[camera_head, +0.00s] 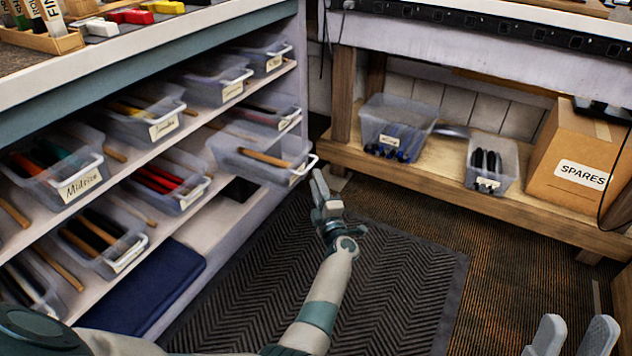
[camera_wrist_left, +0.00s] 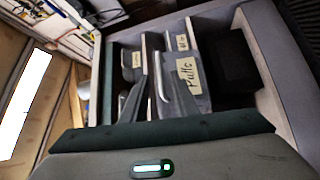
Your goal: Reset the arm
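My left gripper (camera_head: 322,186) is just in front of a clear bin (camera_head: 245,160) that sticks out from the middle shelf further than its neighbours. The bin holds a wooden-handled item and has a pale handle at its front edge. In the left wrist view, the two dark fingers (camera_wrist_left: 158,105) stand apart, with a pale curved handle and a bin label (camera_wrist_left: 187,75) just beyond them. Whether a finger touches the handle cannot be told. My right gripper (camera_head: 573,338) shows only its two fingertips at the lower right edge, apart and with nothing between them.
The shelf rack (camera_head: 215,235) on the left holds several labelled bins. A dark blue case (camera_head: 150,290) lies on its bottom shelf. At the right, a low wooden shelf holds two bins and a SPARES box (camera_head: 572,150). The black floor mat (camera_head: 405,285) is clear.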

